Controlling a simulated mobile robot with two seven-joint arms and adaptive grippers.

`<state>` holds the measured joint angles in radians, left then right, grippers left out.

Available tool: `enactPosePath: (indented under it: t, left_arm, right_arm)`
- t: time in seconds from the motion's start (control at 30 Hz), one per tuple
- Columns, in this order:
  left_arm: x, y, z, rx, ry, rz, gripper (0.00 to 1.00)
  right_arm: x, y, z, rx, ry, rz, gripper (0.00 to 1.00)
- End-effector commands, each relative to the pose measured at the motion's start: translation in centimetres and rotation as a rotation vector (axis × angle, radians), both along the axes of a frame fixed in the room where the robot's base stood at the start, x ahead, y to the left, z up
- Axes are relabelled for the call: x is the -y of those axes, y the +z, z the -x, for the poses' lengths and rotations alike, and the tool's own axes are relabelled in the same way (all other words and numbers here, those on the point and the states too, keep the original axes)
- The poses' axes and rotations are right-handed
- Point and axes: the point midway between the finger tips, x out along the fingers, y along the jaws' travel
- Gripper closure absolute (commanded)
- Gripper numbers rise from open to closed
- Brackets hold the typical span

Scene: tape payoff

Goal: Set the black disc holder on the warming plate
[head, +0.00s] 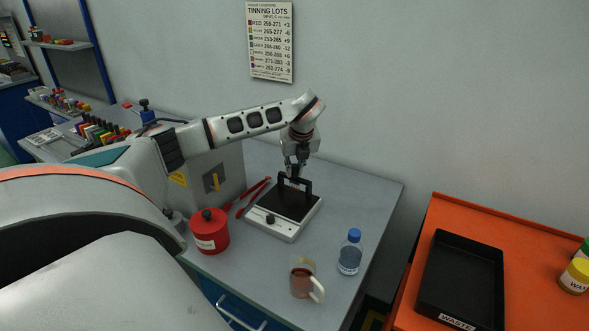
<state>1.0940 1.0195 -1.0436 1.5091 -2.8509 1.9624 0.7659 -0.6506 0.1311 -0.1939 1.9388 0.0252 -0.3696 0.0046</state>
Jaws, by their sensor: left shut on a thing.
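The warming plate (289,205), a white box with a dark top and a front knob, stands on the grey bench. The black disc holder (307,187), a dark frame with uprights, is at the back part of the plate's top. My left gripper (294,174) comes down from above and is shut on the holder. I cannot tell whether the holder touches the plate or is just above it. The gripper's fingers hide part of the holder. My right gripper is not in view.
A red lidded canister (209,232) and red tongs (253,197) are left of the plate. A glass mug (302,281) and a blue-capped bottle (350,254) stand in front and right. A black waste tray (460,280) lies on the orange surface (426,232).

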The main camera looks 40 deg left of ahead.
Motion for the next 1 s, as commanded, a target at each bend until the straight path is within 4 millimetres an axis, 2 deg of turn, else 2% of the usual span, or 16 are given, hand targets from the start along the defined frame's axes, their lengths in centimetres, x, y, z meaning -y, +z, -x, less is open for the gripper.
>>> enactPosePath:
  t: [0.33,0.37,0.4,0.43,0.67,0.77,1.0]
  left_arm:
    - [0.01,-0.40,-0.02,0.000,-0.001,0.000,1.00]
    - [0.01,-0.38,-0.03,0.000,-0.001,0.000,0.81]
    - [0.02,-0.37,-0.03,0.001,0.000,0.000,0.71]
    - [0.02,-0.37,-0.03,0.001,0.000,0.000,0.67]
    - [0.01,-0.37,-0.02,0.000,0.000,0.000,0.67]
    - [0.02,-0.40,0.00,0.000,0.000,0.000,0.47]
    - [0.02,-0.38,0.00,0.000,0.000,0.000,0.47]
  right_arm:
    - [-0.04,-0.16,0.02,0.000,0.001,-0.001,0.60]
    - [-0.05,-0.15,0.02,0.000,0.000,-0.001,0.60]
    - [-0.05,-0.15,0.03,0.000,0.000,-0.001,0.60]
    - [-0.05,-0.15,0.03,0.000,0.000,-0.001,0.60]
    - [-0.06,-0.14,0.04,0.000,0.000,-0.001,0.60]
    - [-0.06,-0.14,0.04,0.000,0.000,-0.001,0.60]
    - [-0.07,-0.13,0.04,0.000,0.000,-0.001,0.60]
